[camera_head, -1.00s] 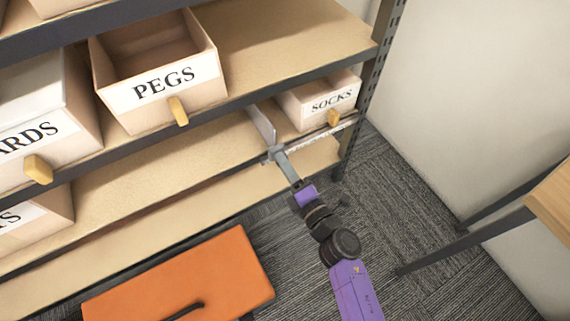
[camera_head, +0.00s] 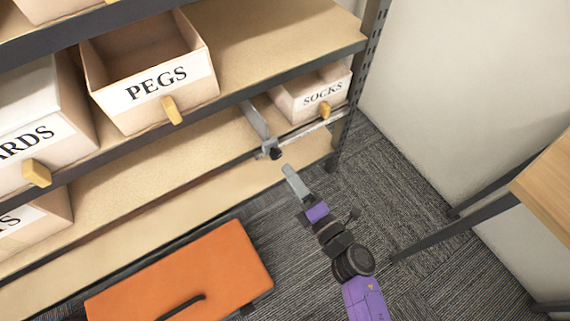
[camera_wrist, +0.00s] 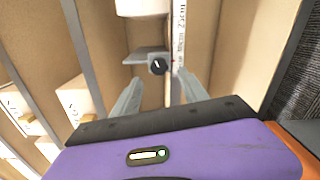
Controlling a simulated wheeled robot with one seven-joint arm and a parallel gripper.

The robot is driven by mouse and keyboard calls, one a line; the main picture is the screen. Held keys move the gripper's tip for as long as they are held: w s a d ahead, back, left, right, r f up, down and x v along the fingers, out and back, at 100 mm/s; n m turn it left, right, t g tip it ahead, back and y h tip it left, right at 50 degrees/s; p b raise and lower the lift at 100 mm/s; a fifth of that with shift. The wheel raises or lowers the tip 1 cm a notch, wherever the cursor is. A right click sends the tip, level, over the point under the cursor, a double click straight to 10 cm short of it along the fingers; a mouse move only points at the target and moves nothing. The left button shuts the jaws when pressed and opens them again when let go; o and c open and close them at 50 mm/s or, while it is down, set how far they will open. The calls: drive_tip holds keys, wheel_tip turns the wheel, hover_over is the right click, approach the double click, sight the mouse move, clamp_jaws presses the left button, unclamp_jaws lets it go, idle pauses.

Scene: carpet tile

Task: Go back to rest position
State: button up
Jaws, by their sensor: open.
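My gripper (camera_head: 291,178) is in front of the lower shelf in the head view, at the end of my purple and black arm. In the wrist view its two fingers (camera_wrist: 158,98) are spread apart with nothing between them. Just beyond the fingertips is a grey metal measuring tool (camera_head: 262,130) with a black knob and a marked scale. It lies on the lower shelf, its bar reaching along the front of the SOCKS box. A gap shows between it and my gripper in the head view. The tool also shows in the wrist view (camera_wrist: 179,40).
The SOCKS box (camera_head: 297,103) stands at the shelf's right end. The PEGS box (camera_head: 115,100) is open on the shelf above. An orange case or lid (camera_head: 215,265) is below left of my arm. A wooden table (camera_head: 545,190) stands at right. Carpet between is clear.

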drive_tip(key=shift+s+d, duration=0.3)
drive_tip(key=shift+s, duration=0.15)
idle(0.3)
drive_tip(key=s+d+r+m+t+h, duration=0.3)
drive_tip(key=s+d+r+m, duration=0.35)
drive_tip(key=m, duration=0.55)
drive_tip(key=s+d+r+m+g+h, duration=0.1)
drive_tip(key=s+d+r+m+h, duration=0.15)
drive_tip(key=s+d+m, duration=0.4)
drive_tip(key=s+d+r+m+g+h, duration=0.1)
drive_tip(key=s+d+r+m+h, duration=0.2)
drive_tip(key=s, duration=0.7)
drive_tip(key=s+d+r+m+g+h, duration=0.1)
drive_tip(key=s+d+r+m+h, duration=0.15)
drive_tip(key=s+m, duration=0.45)
wheel_tip(320, 180, up, 24)
drive_tip(key=n+y+p, duration=0.1)
drive_tip(key=p, duration=2.2)
drive_tip(key=shift+s+d+p, duration=0.2)
drive_tip(key=shift+s+p, duration=0.15)
drive_tip(key=shift+s, duration=0.05)
